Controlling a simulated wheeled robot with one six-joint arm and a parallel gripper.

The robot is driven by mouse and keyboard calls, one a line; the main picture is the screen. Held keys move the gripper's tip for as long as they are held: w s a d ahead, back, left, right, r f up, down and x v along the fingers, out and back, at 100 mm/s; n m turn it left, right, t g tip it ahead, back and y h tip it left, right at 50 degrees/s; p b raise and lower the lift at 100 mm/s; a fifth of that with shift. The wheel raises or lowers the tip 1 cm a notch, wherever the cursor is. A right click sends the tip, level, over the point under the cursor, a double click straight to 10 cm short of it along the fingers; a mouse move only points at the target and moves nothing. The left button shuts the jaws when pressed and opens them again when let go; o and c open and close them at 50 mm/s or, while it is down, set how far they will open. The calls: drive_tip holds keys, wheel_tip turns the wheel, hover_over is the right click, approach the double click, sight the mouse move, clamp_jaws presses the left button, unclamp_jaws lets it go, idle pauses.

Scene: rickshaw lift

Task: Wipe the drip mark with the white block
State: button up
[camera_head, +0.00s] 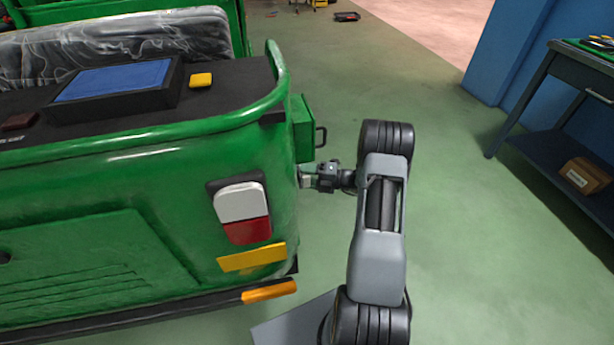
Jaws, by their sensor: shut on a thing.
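My gripper (309,177) is at the right rear corner of the green rickshaw (120,210), level with the upper part of its tail light. It is shut on the white block (306,181), a small pale piece that shows only in part between the fingers. The block is close against the rickshaw's right side; I cannot tell whether it touches. I cannot make out the drip mark; the side facing my gripper is turned away from this view.
A green box with a black handle (304,128) juts from the rickshaw just above my gripper. A blue-topped tray (115,82) and a yellow block (201,80) lie on the rear deck. A dark workbench (560,150) stands at right. The floor (460,230) between is clear.

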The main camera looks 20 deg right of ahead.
drive_tip(key=shift+w+a+p, duration=0.2)
drive_tip(key=shift+a+p, duration=0.2)
drive_tip(key=shift+a, duration=0.55)
drive_tip(key=shift+w, duration=0.1)
drive_tip(key=w, duration=0.2)
drive_tip(key=w+d, duration=0.1)
drive_tip(key=shift+w, duration=0.4)
drive_tip(key=shift+a+r, duration=0.1)
drive_tip(key=shift+a, duration=0.05)
drive_tip(key=shift+s, duration=0.1)
drive_tip(key=shift+s+a+p, duration=0.15)
drive_tip(key=shift+s+p, duration=0.35)
drive_tip(key=shift+s+a+p, duration=0.15)
drive_tip(key=shift+s+p, duration=0.35)
drive_tip(key=shift+s+a+p, duration=0.3)
drive_tip(key=shift+s+p, duration=0.1)
drive_tip(key=shift+s, duration=0.4)
drive_tip(key=shift+s+a, duration=0.1)
drive_tip(key=shift+c, duration=0.4)
